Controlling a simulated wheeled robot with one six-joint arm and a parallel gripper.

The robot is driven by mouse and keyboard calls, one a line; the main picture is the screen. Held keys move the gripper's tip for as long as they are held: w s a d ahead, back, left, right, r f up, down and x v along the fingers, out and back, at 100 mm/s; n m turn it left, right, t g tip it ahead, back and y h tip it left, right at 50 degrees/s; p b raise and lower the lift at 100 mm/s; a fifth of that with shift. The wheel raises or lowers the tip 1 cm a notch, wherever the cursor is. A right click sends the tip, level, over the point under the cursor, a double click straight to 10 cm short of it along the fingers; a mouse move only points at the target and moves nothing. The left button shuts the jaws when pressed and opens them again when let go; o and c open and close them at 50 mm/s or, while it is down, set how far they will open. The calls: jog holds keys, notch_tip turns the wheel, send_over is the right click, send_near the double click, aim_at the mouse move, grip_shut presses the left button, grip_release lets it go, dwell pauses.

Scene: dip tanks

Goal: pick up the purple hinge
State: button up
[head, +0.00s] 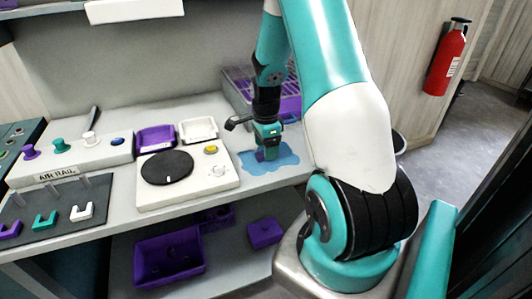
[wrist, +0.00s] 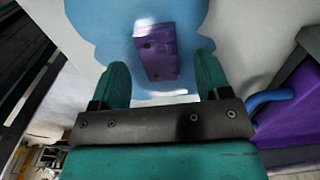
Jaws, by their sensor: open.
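The purple hinge (wrist: 155,52) lies on a blue patch (wrist: 95,25) on the bench top. In the wrist view it sits just beyond and between the two green fingertips of my gripper (wrist: 158,80). A gap shows on each side of it. My gripper is open and empty. In the head view my gripper (head: 267,150) points down over the blue patch (head: 285,162), and a small purple part of the hinge (head: 259,156) shows at its tip. The rest of the hinge is hidden there by the gripper.
A white unit with a black disc (head: 167,168) stands left of the blue patch. A purple rack (head: 236,92) stands behind my gripper. Purple (head: 155,136) and white (head: 198,130) trays sit further left. Purple bins (head: 170,257) are on the shelf below.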

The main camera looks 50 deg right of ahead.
jog(key=shift+f, duration=0.8)
jog(key=c, duration=1.1)
jog(key=shift+o, duration=0.2)
jog(key=shift+r, duration=0.1)
